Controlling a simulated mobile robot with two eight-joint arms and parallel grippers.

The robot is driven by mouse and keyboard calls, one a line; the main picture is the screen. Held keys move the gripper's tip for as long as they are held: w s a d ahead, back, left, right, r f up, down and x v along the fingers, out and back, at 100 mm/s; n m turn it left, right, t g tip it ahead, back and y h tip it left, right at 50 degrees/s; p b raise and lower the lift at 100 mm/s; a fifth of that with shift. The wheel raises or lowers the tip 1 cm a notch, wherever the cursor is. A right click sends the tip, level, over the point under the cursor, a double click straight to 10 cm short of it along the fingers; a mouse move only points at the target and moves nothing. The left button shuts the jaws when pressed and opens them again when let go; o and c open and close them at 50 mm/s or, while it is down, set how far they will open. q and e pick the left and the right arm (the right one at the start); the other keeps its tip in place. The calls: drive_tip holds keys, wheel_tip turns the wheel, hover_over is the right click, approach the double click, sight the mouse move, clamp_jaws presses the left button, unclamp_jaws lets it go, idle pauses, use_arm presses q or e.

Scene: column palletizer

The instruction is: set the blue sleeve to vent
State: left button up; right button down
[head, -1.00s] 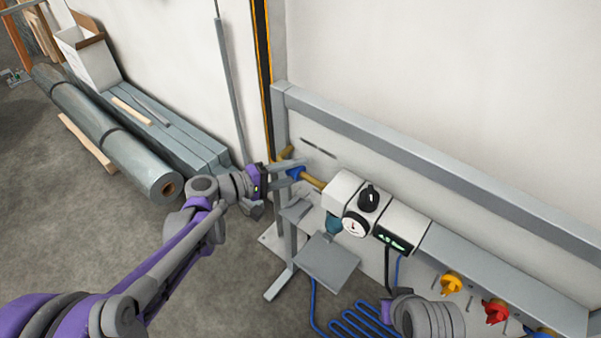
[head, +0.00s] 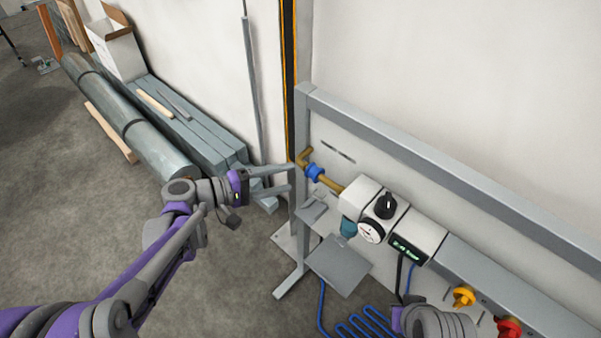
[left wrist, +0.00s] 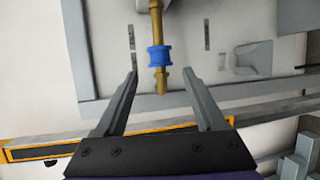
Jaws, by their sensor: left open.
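The blue sleeve (head: 314,171) sits around a brass pipe (head: 331,184) on the panel, close to the pipe's bent end. In the left wrist view the blue sleeve (left wrist: 160,56) is on the brass pipe (left wrist: 156,25), with dark marks on the panel either side. My left gripper (head: 291,178) is open and empty, just left of the sleeve and apart from it. In the left wrist view, my left gripper's fingers (left wrist: 160,75) are spread, with the pipe's end between their tips and the sleeve beyond. My right gripper is out of view.
The pipe runs into a white unit (head: 360,198) with a black knob (head: 385,205), a gauge (head: 370,230) and a green display (head: 407,248). A grey plate (head: 339,264) sits below. Yellow (head: 463,296) and red (head: 508,328) knobs are at right. Rolls and boards lie at left.

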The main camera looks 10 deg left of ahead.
use_arm(q)
drive_tip(key=v, duration=0.2)
drive_tip(key=shift+s+a, duration=0.15)
drive_tip(key=shift+a, duration=0.1)
idle(0.3)
drive_tip(key=s+d+m+g+y+p, duration=0.3)
drive_tip(key=s+y+p, duration=0.3)
drive_tip(key=s, duration=0.4)
drive_tip(key=s+a+m+y+p, duration=0.4)
drive_tip(key=s+a+y+p, duration=0.1)
drive_tip(key=s+a+y, duration=0.2)
drive_tip(key=shift+s+a+r+y+p, duration=0.3)
drive_tip(key=shift+s+a+r+y, duration=0.15)
drive_tip(key=shift+s, duration=0.7)
